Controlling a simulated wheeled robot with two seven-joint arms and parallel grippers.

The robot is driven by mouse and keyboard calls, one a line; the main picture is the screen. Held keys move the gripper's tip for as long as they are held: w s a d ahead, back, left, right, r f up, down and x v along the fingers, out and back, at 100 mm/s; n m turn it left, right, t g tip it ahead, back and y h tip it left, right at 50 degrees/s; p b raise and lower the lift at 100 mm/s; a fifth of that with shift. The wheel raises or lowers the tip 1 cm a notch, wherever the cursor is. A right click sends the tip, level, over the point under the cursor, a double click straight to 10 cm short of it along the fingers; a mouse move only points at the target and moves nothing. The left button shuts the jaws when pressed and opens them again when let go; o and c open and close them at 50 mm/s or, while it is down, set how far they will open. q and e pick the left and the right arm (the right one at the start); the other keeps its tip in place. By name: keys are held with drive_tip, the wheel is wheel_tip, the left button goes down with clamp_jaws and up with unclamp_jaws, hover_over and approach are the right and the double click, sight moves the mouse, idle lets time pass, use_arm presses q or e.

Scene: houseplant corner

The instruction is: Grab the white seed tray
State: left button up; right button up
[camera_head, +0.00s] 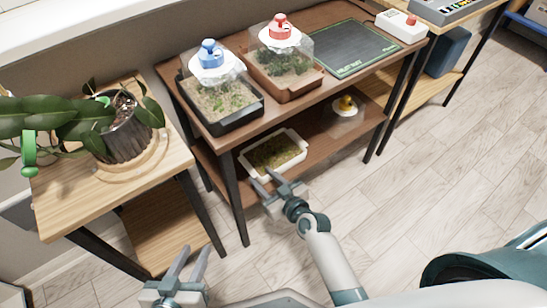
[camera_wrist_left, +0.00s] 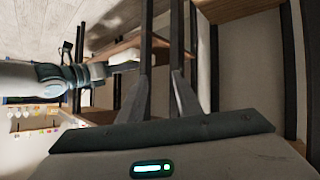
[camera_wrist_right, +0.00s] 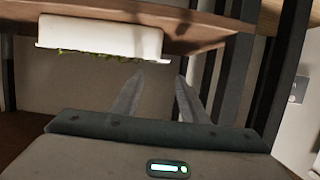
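The white seed tray (camera_head: 302,148), filled with low green sprouts, sits on the lower shelf of the dark-legged rack. My right gripper (camera_head: 276,178) is open and empty at the tray's front edge. The right wrist view looks upside down; there the tray's white wall (camera_wrist_right: 100,35) is at the upper left, and the open fingertips (camera_wrist_right: 160,76) lie below and right of it, with no wall between them. Whether a finger touches the tray, I cannot tell. My left gripper (camera_head: 188,262) is open and empty, low in front of the plant stand; its spread fingers also show in the left wrist view (camera_wrist_left: 160,75).
The upper shelf holds a blue-knobbed dome (camera_head: 210,60), a red-knobbed dome (camera_head: 279,32) and a green mat (camera_head: 345,50). Rack legs (camera_head: 234,195) flank the opening. A potted plant (camera_head: 128,135) stands left.

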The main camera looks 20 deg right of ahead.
sight(248, 166)
use_arm(q)
drive_tip(key=shift+w+d+r+t, duration=0.25)
drive_tip(key=shift+w+r+t, duration=0.15)
drive_tip(key=shift+r, duration=0.2)
use_arm(e)
drive_tip(key=shift+x, duration=1.05)
drive_tip(key=shift+f, duration=0.1)
drive_tip(key=shift+w+a+f+b, duration=0.25)
drive_tip(key=shift+w+f+b, duration=0.15)
drive_tip(key=shift+w, duration=0.1)
drive_tip(key=shift+f+b+x, duration=0.25)
drive_tip(key=shift+b+x, duration=0.1)
drive_tip(key=shift+x, duration=0.9)
drive_tip(key=shift+w+a+f, duration=0.2)
drive_tip(key=shift+w+a, duration=0.05)
drive_tip(key=shift+w, duration=0.3)
use_arm(q)
drive_tip(key=r+t, duration=0.1)
drive_tip(key=w+d+r+t, duration=0.1)
drive_tip(key=r, duration=0.1)
drive_tip(key=r+t+h, duration=0.1)
drive_tip(key=shift+w+d+r, duration=0.2)
drive_tip(key=shift+d+r, duration=0.05)
drive_tip(key=shift+r, duration=0.15)
use_arm(e)
drive_tip(key=shift+r, duration=0.1)
clamp_jaws()
